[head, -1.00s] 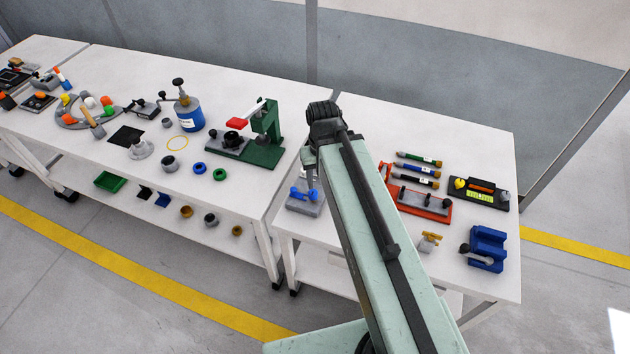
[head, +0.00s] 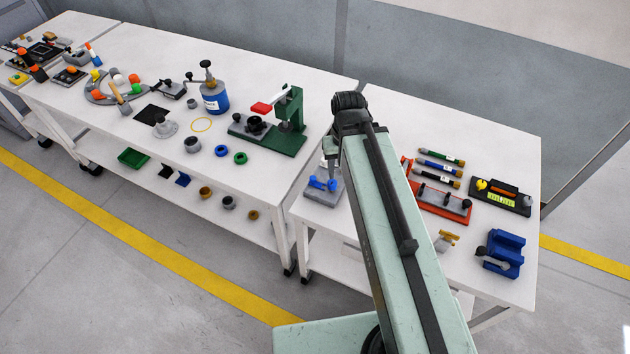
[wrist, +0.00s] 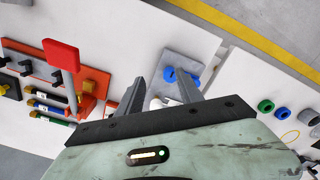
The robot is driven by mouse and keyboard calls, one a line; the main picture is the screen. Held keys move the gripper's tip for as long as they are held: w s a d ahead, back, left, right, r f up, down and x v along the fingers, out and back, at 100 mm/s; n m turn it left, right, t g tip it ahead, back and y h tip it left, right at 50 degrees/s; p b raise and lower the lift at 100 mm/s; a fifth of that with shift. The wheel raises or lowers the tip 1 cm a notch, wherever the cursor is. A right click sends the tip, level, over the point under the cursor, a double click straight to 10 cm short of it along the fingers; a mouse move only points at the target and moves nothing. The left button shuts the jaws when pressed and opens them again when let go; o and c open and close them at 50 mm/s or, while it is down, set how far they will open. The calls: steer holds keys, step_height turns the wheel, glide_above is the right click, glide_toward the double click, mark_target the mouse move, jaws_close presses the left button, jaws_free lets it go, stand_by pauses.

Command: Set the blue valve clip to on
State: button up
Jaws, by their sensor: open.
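The blue valve clip (head: 322,183) sits on a grey plate (head: 325,197) at the left front part of the right table. In the wrist view the blue clip (wrist: 170,74) shows just beyond and between the fingers, with part of it hidden by the right finger. My gripper (wrist: 160,80) is open and empty, its fingers spread on either side of a pale gap. In the head view my gripper (head: 332,163) hangs pointing down above the plate's back edge, partly hidden by my arm. I cannot tell whether a finger touches the clip.
A red fixture (head: 440,204), several coloured tubes (head: 438,168) and a blue block (head: 503,254) stand right of my arm. A green press (head: 285,125) stands on the left table. A gap separates the tables. The table's front edge lies close to the plate.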

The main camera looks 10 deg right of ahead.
steer(key=w+a+n, duration=0.2)
steer(key=w, duration=0.3)
steer(key=n+b, duration=0.2)
glide_toward(313, 178)
steer(key=shift+w+d+f, duration=0.1)
steer(key=shift+w+f, duration=0.15)
steer(key=shift+w, duration=0.1)
steer(key=shift+s+a+r, duration=0.1)
steer(key=shift+s+a, duration=0.15)
steer(key=shift+d, duration=0.1)
steer(key=shift+f+b, duration=0.3)
step_height(313, 178, down, 7)
steer(key=b, duration=0.7)
steer(key=shift+f, duration=0.15)
jaws_close()
